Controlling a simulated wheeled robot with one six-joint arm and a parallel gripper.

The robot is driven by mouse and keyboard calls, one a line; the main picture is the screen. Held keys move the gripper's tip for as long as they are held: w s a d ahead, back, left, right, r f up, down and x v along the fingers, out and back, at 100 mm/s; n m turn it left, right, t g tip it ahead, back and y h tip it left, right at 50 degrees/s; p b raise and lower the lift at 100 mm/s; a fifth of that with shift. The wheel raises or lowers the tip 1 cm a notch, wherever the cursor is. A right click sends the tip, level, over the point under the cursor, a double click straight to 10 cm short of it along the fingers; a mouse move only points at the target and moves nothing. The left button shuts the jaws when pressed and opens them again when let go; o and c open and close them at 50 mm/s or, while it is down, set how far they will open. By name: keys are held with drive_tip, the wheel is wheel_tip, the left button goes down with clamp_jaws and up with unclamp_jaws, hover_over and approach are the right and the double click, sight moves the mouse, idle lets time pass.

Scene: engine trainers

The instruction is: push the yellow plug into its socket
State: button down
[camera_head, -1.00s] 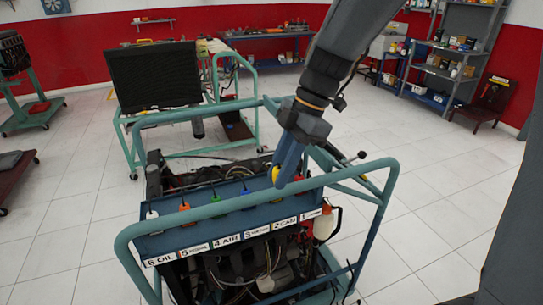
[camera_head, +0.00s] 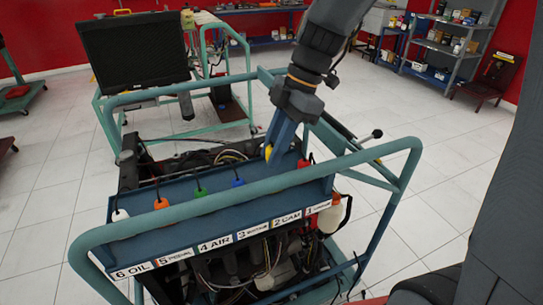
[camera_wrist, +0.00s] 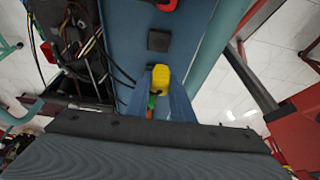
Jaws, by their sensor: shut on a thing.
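The yellow plug (camera_head: 268,153) is between the blue fingers of my gripper (camera_head: 277,149), which is shut on it above the blue panel (camera_head: 180,195). In the wrist view the plug (camera_wrist: 161,77) shows between the fingertips (camera_wrist: 160,88). A dark square (camera_wrist: 158,40) on the panel, probably the empty socket, lies ahead of the plug, between it and the red plug (camera_wrist: 166,3). The plug looks apart from this square. The plug's lower end is hidden, and the socket cannot be made out in the head view.
White (camera_head: 119,214), orange (camera_head: 161,203), green (camera_head: 200,192) and blue (camera_head: 238,182) plugs sit along the panel, with cables. The trainer's teal tube frame (camera_head: 240,196) runs close in front of the panel. A white bottle (camera_head: 331,215) hangs at the right end.

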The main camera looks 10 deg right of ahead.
drive_tip(key=shift+w+f+b, duration=0.5)
drive_tip(key=shift+f+b, duration=0.05)
drive_tip(key=shift+f, duration=0.35)
drive_tip(key=shift+f, duration=0.2)
drive_tip(key=shift+f+b, duration=1.8)
drive_tip(key=shift+f, duration=0.65)
drive_tip(key=shift+d+f+b, duration=0.1)
drive_tip(key=shift+f+b, duration=0.2)
drive_tip(key=shift+b, duration=0.15)
drive_tip(key=c, duration=1.5)
unclamp_jaws()
drive_tip(key=shift+o, duration=0.2)
drive_tip(key=shift+r, duration=0.15)
